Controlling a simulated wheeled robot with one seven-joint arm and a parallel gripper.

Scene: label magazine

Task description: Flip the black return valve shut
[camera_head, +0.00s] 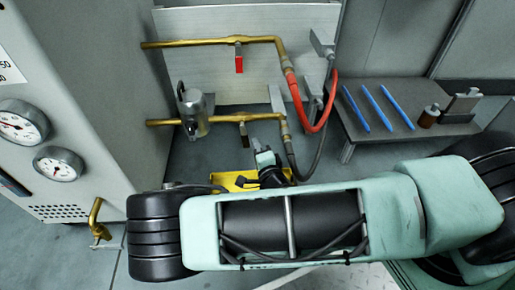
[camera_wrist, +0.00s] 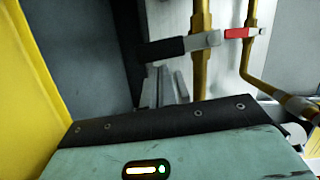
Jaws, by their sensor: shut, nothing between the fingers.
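The black-handled valve sits on the lower brass pipe (camera_head: 222,118) in the head view, its black handle (camera_head: 244,136) hanging down across the pipe. In the wrist view the black handle (camera_wrist: 163,48) reaches left from a metal lever on the brass pipe (camera_wrist: 201,75), also crosswise to it. My gripper (camera_head: 256,144) is just below and right of the handle in the head view. In the wrist view the grey fingers of my gripper (camera_wrist: 160,75) are shut and empty, just below the black handle in the picture. I cannot tell whether they touch it.
The red-handled valve (camera_head: 239,60) is on the upper pipe and also shows in the wrist view (camera_wrist: 238,33). A metal canister (camera_head: 195,112) hangs left of the black handle. Red (camera_head: 311,127) and dark hoses loop at right. A yellow object (camera_head: 228,181) lies below my gripper.

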